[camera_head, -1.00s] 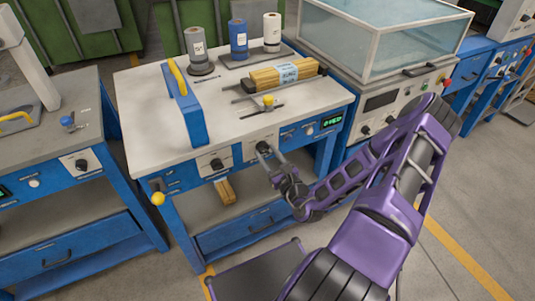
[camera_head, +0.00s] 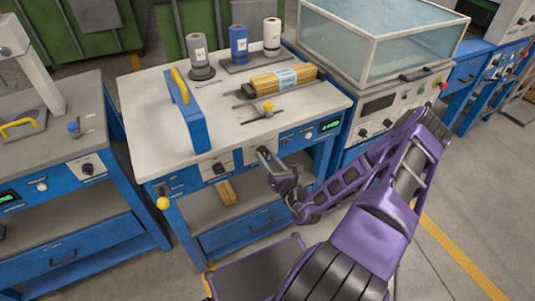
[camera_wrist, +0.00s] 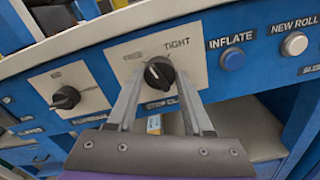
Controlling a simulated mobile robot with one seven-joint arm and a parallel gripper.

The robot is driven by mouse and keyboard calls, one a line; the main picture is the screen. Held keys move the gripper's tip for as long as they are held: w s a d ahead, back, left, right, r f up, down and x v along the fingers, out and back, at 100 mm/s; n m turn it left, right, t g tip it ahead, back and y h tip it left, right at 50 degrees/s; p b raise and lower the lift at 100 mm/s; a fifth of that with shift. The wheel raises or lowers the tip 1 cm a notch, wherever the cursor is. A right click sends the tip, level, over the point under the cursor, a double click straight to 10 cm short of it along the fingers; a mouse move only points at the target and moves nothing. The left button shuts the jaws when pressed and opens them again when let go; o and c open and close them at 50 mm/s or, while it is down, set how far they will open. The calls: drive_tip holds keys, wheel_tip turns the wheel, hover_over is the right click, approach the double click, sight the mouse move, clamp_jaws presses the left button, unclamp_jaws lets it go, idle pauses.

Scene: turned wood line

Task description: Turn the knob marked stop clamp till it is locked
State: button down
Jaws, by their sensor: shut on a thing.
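The stop clamp knob (camera_wrist: 160,73) is black and round, on a pale plate on the blue front panel. The word TIGHT is printed at its upper right; the mark at its upper left is too blurred to read. The label below, "STOP CL…", is partly covered by my fingers. My gripper (camera_wrist: 158,88) is shut on the knob, one finger on each side. A pale mark shows on the knob's face, but I cannot tell its exact setting. In the head view my gripper (camera_head: 264,156) reaches the bench front and hides most of the knob.
A second black knob (camera_wrist: 66,97) is close on the left. The INFLATE button (camera_wrist: 232,59) and NEW ROLL button (camera_wrist: 294,44) are on the right. A yellow ball-ended lever (camera_head: 163,203) sticks out at the bench's left corner. An open shelf lies below the panel.

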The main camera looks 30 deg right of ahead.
drive_tip(key=m+p, duration=0.2)
drive_tip(key=m, duration=0.4)
drive_tip(key=shift+m, duration=0.3)
drive_tip(key=m, duration=0.5)
drive_tip(key=shift+d+f+m, duration=0.1)
drive_tip(key=shift+m, duration=0.3)
drive_tip(key=shift+c, duration=1.5)
unclamp_jaws()
drive_tip(key=s, duration=1.7)
drive_tip(key=shift+s+d, duration=0.2)
drive_tip(key=shift+d, duration=0.05)
